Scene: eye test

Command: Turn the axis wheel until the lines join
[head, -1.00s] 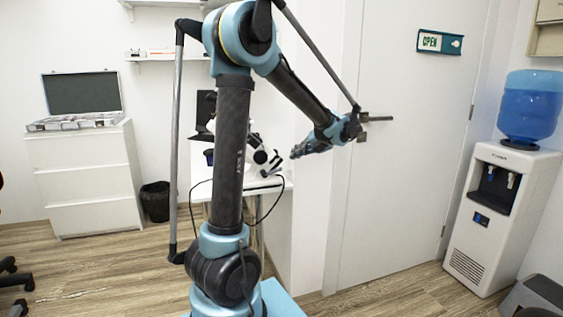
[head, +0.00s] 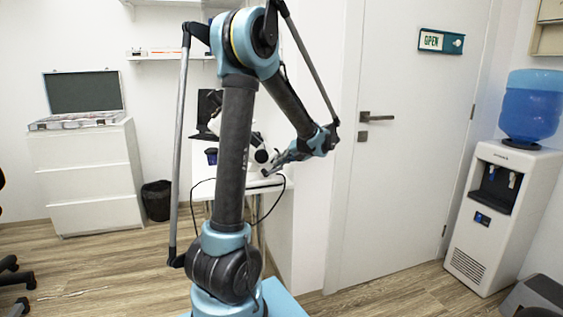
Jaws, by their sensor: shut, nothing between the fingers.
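A white and black instrument (head: 257,143) stands on a small white table (head: 284,190) against the wall, partly hidden behind my arm. The axis wheel and the lines cannot be made out at this size. My gripper (head: 269,171) is shut and empty. It points left and down, close to the lower right side of the instrument in the picture. Whether it touches the instrument cannot be told.
A dark screen (head: 207,112) stands behind my arm, with a small dark blue cup (head: 211,156) below it. Black cables hang at the table. A white door (head: 405,190) and a water dispenser (head: 500,215) are on the right. A black bin (head: 157,200) is left.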

